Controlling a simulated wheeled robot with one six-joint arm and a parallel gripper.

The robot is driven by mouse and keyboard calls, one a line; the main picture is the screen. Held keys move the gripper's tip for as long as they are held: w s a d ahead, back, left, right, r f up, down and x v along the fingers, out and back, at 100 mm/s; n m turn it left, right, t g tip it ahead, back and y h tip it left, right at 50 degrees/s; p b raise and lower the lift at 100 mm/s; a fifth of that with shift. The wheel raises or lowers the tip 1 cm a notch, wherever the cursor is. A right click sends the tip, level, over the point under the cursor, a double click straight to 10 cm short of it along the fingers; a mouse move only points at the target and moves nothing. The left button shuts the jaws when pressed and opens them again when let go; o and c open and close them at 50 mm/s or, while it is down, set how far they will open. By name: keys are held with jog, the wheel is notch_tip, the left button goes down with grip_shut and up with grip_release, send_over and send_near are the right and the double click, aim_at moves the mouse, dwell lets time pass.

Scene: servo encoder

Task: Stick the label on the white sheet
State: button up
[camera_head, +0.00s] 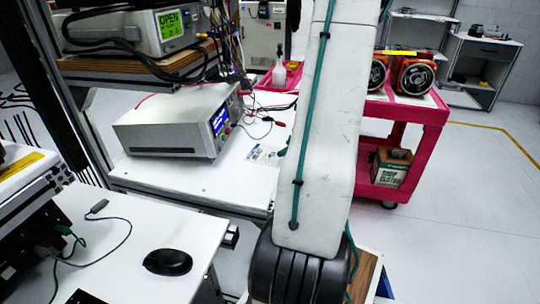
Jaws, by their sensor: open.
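My gripper is not in view; a pale link of my arm with a green cable crosses the middle and hides part of the scene. Two orange units (413,77) sit on the pink cart (440,112) right of my arm. White sheet-like surfaces (412,99) show under and in front of them. A yellow strip lies across the top behind the units (399,53); I cannot tell whether it is a label. Small printed papers (262,154) lie on the white bench (190,182) left of my arm.
A power supply (180,122) stands on the bench under a wooden shelf with another instrument (140,30). A black mouse (168,262) lies on the front left table. A cardboard box (391,167) sits on the cart's lower shelf. The floor (470,210) at right is clear.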

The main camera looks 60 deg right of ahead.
jog(key=shift+s+r, duration=0.45)
jog(key=shift+s, duration=0.4)
notch_tip(320, 180, up, 7)
jog(key=s, duration=0.2)
jog(key=shift+s+d+r, duration=0.15)
jog(key=shift+s+r, duration=0.05)
jog(key=shift+s, duration=0.1)
